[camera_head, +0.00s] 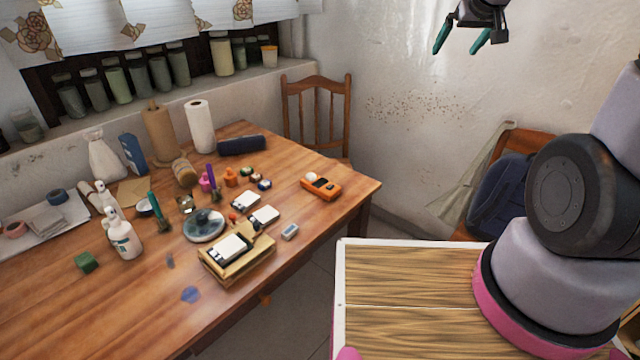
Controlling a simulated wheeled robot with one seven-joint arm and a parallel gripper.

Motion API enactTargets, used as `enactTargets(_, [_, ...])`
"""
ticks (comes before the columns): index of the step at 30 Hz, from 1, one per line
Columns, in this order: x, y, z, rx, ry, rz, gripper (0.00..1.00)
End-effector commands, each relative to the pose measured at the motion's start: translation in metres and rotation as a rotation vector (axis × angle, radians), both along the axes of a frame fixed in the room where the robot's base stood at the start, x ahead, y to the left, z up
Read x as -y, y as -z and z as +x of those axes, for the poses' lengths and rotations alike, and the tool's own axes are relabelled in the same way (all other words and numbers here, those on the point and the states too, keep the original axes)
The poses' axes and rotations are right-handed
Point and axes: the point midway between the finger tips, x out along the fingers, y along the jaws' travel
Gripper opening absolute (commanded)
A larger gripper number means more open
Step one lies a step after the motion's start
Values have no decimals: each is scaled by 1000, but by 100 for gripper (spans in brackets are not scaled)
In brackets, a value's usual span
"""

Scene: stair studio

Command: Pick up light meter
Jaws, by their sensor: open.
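An orange handheld device with a white dome and a dark display, which looks like the light meter (328,189), lies flat near the right corner of the wooden table (330,211). It is in full view with bare wood around it. My gripper (461,43) is at the top right of the picture, in front of the white wall. Its two green-tipped fingers are spread apart with nothing between them. It is high above the table and well apart from the light meter.
Left of the meter are small colored items, white boxes (264,216), a wooden tray (238,271) and a dark cylinder (241,145). Bottles (123,236) and paper rolls (200,126) stand farther left. Chairs stand behind the table (318,110) and at the right (525,140).

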Motion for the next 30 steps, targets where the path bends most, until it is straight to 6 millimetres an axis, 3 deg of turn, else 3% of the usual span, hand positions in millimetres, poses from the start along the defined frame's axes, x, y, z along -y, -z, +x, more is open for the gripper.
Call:
enactTargets(1, [-4,20,18,1,-38,-20,100])
enactTargets(6, [-25,78,71,54,-188,-71,100])
enactTargets(10, [-47,129,100,100,-306,-83,100])
enactTargets(15, [-80,200,122,166,-455,-61,100])
enactTargets(19, [-110,256,124,224,-560,-19,100])
enactTargets(23, [-140,309,114,290,-652,43,100])
enactTargets(30, [-193,393,68,432,-769,195,100])
